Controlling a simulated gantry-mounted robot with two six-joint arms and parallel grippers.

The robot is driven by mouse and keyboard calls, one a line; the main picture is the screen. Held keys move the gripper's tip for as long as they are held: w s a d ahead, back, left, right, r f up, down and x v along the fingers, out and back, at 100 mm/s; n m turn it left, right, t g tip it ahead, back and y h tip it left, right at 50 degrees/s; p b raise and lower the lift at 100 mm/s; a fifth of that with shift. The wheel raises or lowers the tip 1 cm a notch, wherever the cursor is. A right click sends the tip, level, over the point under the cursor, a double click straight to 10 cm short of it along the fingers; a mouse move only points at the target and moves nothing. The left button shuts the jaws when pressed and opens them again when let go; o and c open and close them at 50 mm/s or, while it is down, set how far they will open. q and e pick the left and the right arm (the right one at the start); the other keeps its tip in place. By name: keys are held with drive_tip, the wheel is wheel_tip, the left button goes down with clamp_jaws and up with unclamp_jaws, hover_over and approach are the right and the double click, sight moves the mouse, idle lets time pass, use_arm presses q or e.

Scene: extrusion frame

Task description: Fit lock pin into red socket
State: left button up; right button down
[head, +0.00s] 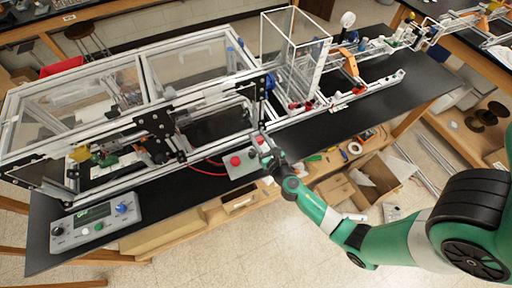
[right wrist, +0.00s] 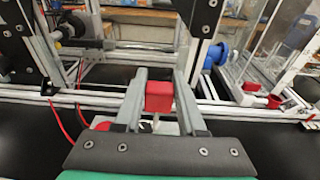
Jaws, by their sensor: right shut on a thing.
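My right gripper (head: 264,143) is at the front edge of the extrusion frame, above a small grey box. In the right wrist view its two grey fingers (right wrist: 159,92) are shut on a red block with a short pale stem below, which I take as the lock pin (right wrist: 158,97). It is small and mostly hidden in the head view. Two red cup-like parts sit at the frame to the right in the right wrist view, one (right wrist: 274,101) larger; either may be the red socket, and I cannot tell which. The pin is apart from both. My left gripper is not in view.
The extrusion frame (head: 145,57) with clear panels fills the left of the black bench (head: 168,186). A grey control box (head: 95,220) stands at the front left. The small grey box (head: 241,166) has a red button (head: 235,160). A clear upright box (head: 295,45) stands right of the frame.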

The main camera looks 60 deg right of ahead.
sight(261, 144)
drive_tip(key=shift+s+d+r+g, duration=0.25)
drive_tip(key=shift+d+r+g, duration=0.05)
drive_tip(key=shift+d+r, duration=0.3)
drive_tip(key=shift+f, duration=0.15)
wheel_tip(261, 144, down, 6)
drive_tip(key=b, duration=0.5)
idle(1.6)
drive_tip(key=shift+f+b, duration=0.3)
drive_tip(key=shift+b, duration=0.05)
drive_tip(key=shift+f+b, duration=0.8)
drive_tip(key=shift+f, duration=0.05)
drive_tip(key=shift+c, duration=2.1)
unclamp_jaws()
